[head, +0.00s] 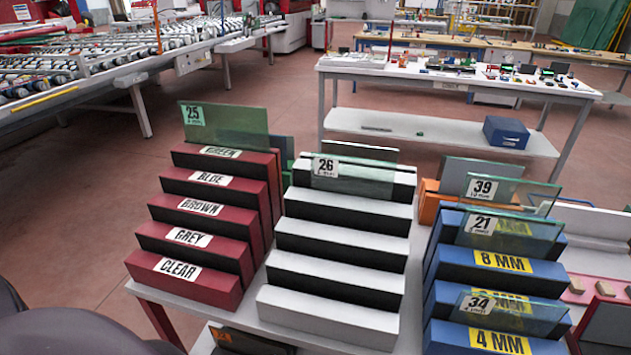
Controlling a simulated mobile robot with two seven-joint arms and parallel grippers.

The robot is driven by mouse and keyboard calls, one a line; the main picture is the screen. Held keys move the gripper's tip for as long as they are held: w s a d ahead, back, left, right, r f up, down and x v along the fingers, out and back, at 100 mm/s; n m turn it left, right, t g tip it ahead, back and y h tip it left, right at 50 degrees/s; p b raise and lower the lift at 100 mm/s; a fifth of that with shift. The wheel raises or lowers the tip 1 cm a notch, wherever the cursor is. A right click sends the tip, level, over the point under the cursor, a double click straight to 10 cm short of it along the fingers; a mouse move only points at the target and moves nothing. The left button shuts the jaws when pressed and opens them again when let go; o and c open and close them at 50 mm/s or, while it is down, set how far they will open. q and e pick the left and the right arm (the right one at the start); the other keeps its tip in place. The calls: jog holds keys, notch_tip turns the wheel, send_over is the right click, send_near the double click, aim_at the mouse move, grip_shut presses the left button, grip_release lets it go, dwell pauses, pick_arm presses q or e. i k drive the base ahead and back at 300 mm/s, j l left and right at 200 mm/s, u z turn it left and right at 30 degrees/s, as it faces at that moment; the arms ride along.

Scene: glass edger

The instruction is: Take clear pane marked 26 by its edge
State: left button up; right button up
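The clear pane marked 26 (366,182) stands upright in the upper part of the white stepped rack (318,310), in the middle of the table. Its white label is at the pane's upper left corner. The pane is see-through, with a pale green tint, and its top edge is free. The rack hides how its lower edge sits. Neither of my grippers is in view. Dark rounded parts at the lower left look like my own body.
Left is a red stepped rack (180,282) with colour names and a green pane marked 25 (235,126). Right is a blue rack (450,300) holding panes marked 39 (510,190), 21 (515,235) and 34 (520,315). A workbench (455,75) stands behind across open floor.

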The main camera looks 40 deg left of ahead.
aim_at(364, 179)
jog(key=u, duration=0.9)
